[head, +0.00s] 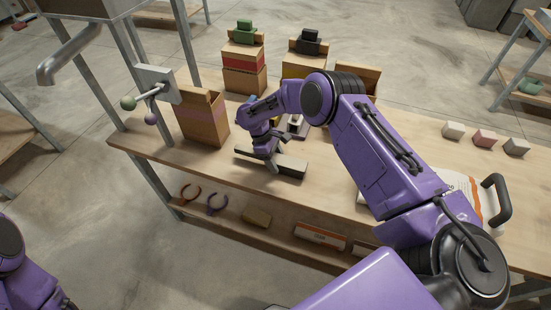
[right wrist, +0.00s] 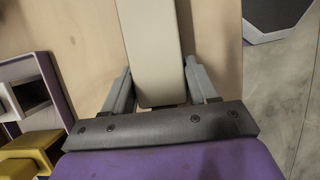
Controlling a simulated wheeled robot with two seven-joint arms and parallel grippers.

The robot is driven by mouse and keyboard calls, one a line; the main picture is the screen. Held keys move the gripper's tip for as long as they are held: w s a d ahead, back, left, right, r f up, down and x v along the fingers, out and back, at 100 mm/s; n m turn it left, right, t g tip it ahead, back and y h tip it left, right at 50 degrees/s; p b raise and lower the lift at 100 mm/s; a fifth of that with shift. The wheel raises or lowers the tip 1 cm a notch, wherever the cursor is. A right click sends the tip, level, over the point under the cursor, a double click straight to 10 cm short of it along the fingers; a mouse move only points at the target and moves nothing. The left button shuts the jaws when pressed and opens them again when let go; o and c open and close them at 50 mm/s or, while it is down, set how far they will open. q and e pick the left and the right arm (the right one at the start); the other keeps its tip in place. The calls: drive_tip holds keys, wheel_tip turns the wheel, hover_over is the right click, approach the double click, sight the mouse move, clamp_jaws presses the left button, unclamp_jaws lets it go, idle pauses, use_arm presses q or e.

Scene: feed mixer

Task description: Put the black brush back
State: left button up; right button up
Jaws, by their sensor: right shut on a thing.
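A long brush-like block (head: 290,165) with a pale beige top and dark sides lies along the table, near its front edge. I take it for the black brush. My right gripper (head: 268,157) reaches down on it and is shut across its width. The block looks to be at or just above the wood; I cannot tell which. My left gripper is out of view.
An open cardboard box (head: 203,120) stands left of the brush, beside a lever post (head: 156,83). Boxes topped by a green thing (head: 244,32) and a black thing (head: 309,42) stand behind. Small blocks (head: 484,138) and a feed bag (head: 462,188) are right. A lower shelf (head: 280,233) holds several items.

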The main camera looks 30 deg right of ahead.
drive_tip(key=shift+f, duration=0.3)
drive_tip(key=o, duration=1.1)
drive_tip(key=shift+w+a+r, duration=0.1)
drive_tip(key=shift+w+r, duration=0.05)
drive_tip(key=shift+r, duration=0.25)
drive_tip(key=b+v, duration=0.3)
drive_tip(key=v, duration=0.7)
drive_tip(key=shift+a+r, duration=0.1)
drive_tip(key=shift+r, duration=0.2)
drive_tip(key=shift+w+r, duration=0.1)
drive_tip(key=shift+r, duration=0.25)
drive_tip(key=shift+a, duration=0.1)
